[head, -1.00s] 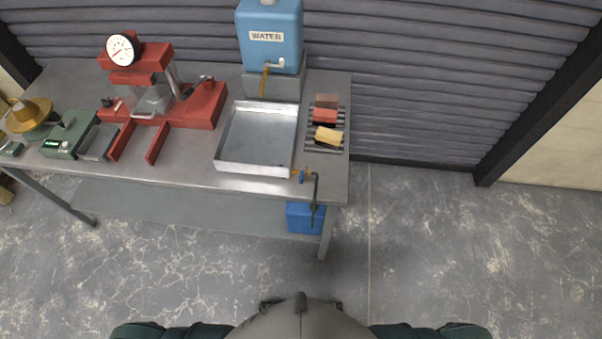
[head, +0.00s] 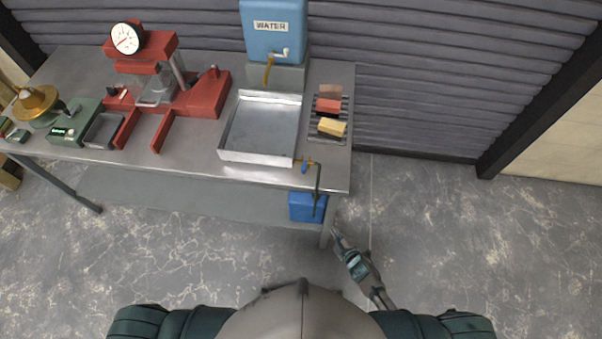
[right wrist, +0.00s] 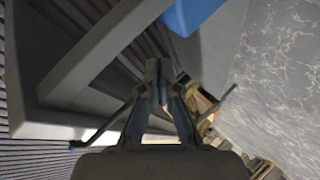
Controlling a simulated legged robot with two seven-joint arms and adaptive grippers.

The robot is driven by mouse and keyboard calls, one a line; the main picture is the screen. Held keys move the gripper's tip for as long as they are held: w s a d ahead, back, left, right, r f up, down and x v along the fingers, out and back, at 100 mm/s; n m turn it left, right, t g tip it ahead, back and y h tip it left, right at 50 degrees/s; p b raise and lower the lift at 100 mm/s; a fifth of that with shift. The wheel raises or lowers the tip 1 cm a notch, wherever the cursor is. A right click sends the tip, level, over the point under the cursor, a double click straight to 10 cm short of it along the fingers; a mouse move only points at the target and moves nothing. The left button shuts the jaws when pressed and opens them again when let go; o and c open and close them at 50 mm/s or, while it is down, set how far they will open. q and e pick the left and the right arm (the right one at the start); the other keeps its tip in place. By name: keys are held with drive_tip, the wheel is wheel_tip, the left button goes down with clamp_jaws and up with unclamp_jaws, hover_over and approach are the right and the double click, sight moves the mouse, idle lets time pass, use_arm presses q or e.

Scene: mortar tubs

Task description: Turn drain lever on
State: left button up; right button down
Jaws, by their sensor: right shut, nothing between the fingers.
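The drain lever, a small blue handle (head: 305,167) on a brass valve, sits at the front right corner of the metal tray (head: 228,157). A dark drain pipe (head: 317,190) bends down from the valve past the table edge. My right gripper (head: 336,232) is low in front of the table's right front leg, below and right of the lever and apart from it. It is shut and empty. The right wrist view shows its fingers (right wrist: 158,68) together, with the underside of the table beyond. My left gripper is not in view.
A blue container (head: 306,207) stands under the pipe. A blue water tank (head: 273,35) with a tap is behind the tray. Bricks lie on a rack (head: 338,139) at right. A red press (head: 205,97) is at left. The floor at right is clear.

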sight(305, 163)
drive_tip(key=a+r+n+t+y, duration=0.1)
drive_tip(key=a+r+n+y, duration=0.2)
drive_tip(key=r, duration=0.9)
drive_tip(key=w+a+r+n+t+y, duration=0.1)
drive_tip(key=a+r+n+y, duration=0.2)
drive_tip(key=r, duration=1)
drive_tip(key=a+n, duration=0.3)
drive_tip(key=a, duration=0.2)
drive_tip(key=shift+w+t+y+p, duration=0.3)
drive_tip(key=shift+y+p, duration=0.05)
drive_tip(key=shift+y, duration=0.05)
drive_tip(key=shift+w, duration=0.1)
drive_tip(key=w+a, duration=0.1)
drive_tip(key=w, duration=0.2)
drive_tip(key=w+a+p, duration=0.1)
drive_tip(key=w, duration=0.1)
drive_tip(key=w+a, duration=0.2)
drive_tip(key=w, duration=0.1)
drive_tip(key=shift+w+f, duration=0.1)
drive_tip(key=shift+w, duration=0.2)
drive_tip(key=shift+w+d, duration=0.2)
drive_tip(key=shift+d, duration=0.55)
drive_tip(key=shift+n+p, duration=0.3)
